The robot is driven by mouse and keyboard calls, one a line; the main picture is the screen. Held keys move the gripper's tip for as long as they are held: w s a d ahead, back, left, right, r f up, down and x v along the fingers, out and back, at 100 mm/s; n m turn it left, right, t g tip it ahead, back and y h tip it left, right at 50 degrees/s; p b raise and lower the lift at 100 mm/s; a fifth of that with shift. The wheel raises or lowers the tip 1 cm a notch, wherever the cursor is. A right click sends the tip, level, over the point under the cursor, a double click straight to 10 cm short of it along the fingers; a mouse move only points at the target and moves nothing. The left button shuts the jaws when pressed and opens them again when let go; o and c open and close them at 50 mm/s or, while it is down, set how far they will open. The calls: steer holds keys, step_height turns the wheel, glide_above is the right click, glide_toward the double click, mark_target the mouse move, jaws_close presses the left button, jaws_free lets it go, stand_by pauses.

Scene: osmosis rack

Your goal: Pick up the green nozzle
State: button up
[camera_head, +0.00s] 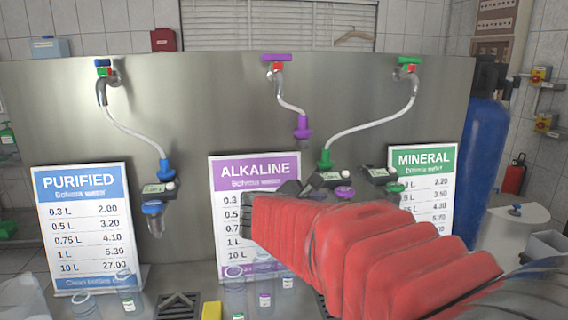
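The green nozzle (325,160) is at the end of a white hose that curves down from the green-handled tap (408,66) at the upper right. It stands upright just above the dark middle meter (330,178), left of the MINERAL sign. I cannot tell whether it is seated in the meter. My red sleeved arm reaches in from the lower right. My gripper (290,190) seems to be the dark part at the arm's upper left edge, below and left of the green nozzle. Its fingers are not clear, and the sleeve hides what is behind it.
A purple nozzle (303,127) hangs up and left of the green one. A blue nozzle (165,168) sits over the left meter (158,190). Another meter (380,175) is at the right. PURIFIED (84,225), ALKALINE (230,185) and MINERAL (425,165) signs stand against the steel panel. Bottles (265,298) stand below.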

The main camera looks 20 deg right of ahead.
steer(key=w+r+n+t+h, duration=0.1)
steer(key=w+r+n+t, duration=0.1)
steer(key=w+n, duration=0.2)
steer(key=w+d+r+n+t+h, duration=0.1)
steer(key=w+n, duration=0.4)
steer(key=w, duration=0.5)
steer(key=shift+r+n+t, duration=0.3)
steer(key=shift+r+t, duration=0.2)
steer(key=shift+t, duration=0.2)
steer(key=shift+d, duration=0.15)
glide_toward(324, 156)
steer(key=shift+x, duration=1.7)
steer(key=shift+x, duration=2.65)
steer(key=shift+s, duration=0.1)
jaws_close()
